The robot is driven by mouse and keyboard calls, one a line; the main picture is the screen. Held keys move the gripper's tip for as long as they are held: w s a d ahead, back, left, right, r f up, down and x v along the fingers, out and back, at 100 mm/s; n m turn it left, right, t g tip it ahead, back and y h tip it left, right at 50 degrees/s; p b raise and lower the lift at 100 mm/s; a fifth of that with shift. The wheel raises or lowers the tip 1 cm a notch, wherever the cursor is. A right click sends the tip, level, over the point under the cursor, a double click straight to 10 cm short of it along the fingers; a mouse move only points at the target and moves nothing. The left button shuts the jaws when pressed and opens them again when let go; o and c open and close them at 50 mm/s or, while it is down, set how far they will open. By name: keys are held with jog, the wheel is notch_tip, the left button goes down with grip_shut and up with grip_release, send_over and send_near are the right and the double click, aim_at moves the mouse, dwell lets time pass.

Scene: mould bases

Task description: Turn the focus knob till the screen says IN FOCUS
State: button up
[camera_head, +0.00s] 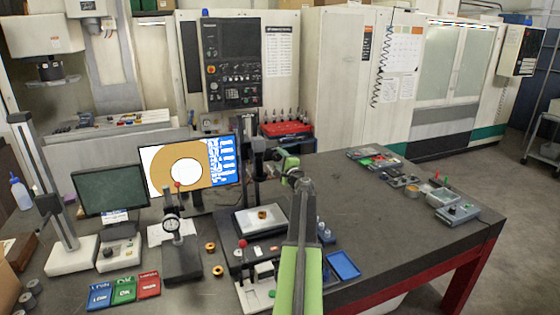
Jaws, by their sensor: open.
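The screen (165,158) shows a large tan ring on white and a blue panel with white writing, too small to read. A dark upright column (250,190) stands just right of the screen, over a pale stage plate (247,223) with a small orange-brown ring (262,214) on it. I cannot tell whether the fingers touch anything.
A dial gauge stand (172,224) and a dark monitor (109,190) stand to the left. Blue, green and red trays (123,290) lie in front. Orange rings (218,271) lie on the bench. A blue tray (343,265) lies right of my arm. The bench's right-middle is clear.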

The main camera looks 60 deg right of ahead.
jog(key=v, duration=1.7)
jog(key=shift+w, duration=0.15)
